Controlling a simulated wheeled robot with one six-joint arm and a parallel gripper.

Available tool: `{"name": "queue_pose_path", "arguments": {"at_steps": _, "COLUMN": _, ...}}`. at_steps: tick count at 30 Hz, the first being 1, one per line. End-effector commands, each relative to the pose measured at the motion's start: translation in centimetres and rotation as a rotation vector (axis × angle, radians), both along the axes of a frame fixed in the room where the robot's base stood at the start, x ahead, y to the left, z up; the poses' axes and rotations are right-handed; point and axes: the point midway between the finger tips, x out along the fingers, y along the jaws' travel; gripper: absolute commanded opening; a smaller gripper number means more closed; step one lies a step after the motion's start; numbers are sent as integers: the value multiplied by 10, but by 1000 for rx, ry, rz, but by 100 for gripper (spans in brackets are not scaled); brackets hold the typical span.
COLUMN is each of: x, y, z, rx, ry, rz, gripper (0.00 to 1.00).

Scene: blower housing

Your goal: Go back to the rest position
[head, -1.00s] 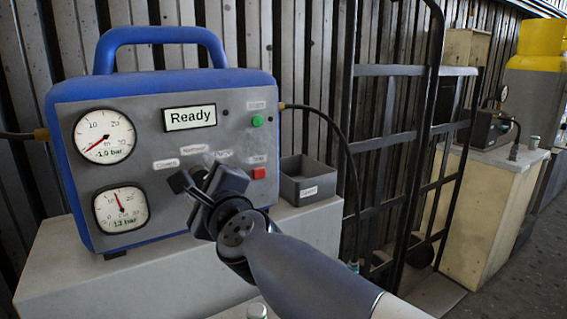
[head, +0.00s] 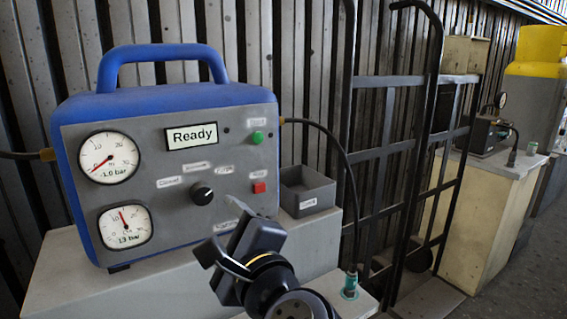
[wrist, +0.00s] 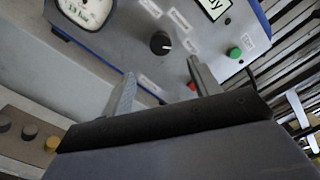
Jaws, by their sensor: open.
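My gripper (head: 232,250) is open and empty, low in front of the blue and grey machine (head: 235,165) in the head view. In the wrist view my gripper's two fingers (wrist: 158,88) stand apart, with the machine's panel beyond them. The black knob (head: 202,193) is in full view and clear of the fingers. It also shows in the wrist view (wrist: 160,43). The machine's display (head: 192,135) reads "Ready". The upper gauge (head: 109,158) reads -1.0 bar and the lower gauge (head: 126,228) shows about 1.3 bar.
A green button (head: 257,137) and a red button (head: 259,188) sit on the panel's right side. A small grey bin (head: 308,192) stands right of the machine on the pale bench (head: 60,280). A black hand truck (head: 385,150) stands further right. A hose runs behind the bin.

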Motion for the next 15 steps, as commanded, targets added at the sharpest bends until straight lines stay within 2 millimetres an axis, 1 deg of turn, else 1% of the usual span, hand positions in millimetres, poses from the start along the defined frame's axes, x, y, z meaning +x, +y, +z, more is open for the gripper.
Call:
{"name": "queue_pose_path", "arguments": {"at_steps": 1, "x": -5, "y": -3, "z": 2, "rx": 1, "ry": -1, "rz": 2, "gripper": 58}}
{"name": "queue_pose_path", "arguments": {"at_steps": 2, "x": 3, "y": 2, "z": -3, "rx": -2, "ry": 1, "rz": 0, "gripper": 58}}
{"name": "queue_pose_path", "arguments": {"at_steps": 3, "x": 9, "y": 5, "z": -4, "rx": -1, "ry": 2, "rz": -1, "gripper": 58}}
{"name": "queue_pose_path", "arguments": {"at_steps": 15, "x": 63, "y": 38, "z": -3, "rx": -1, "ry": 1, "rz": -2, "gripper": 58}}
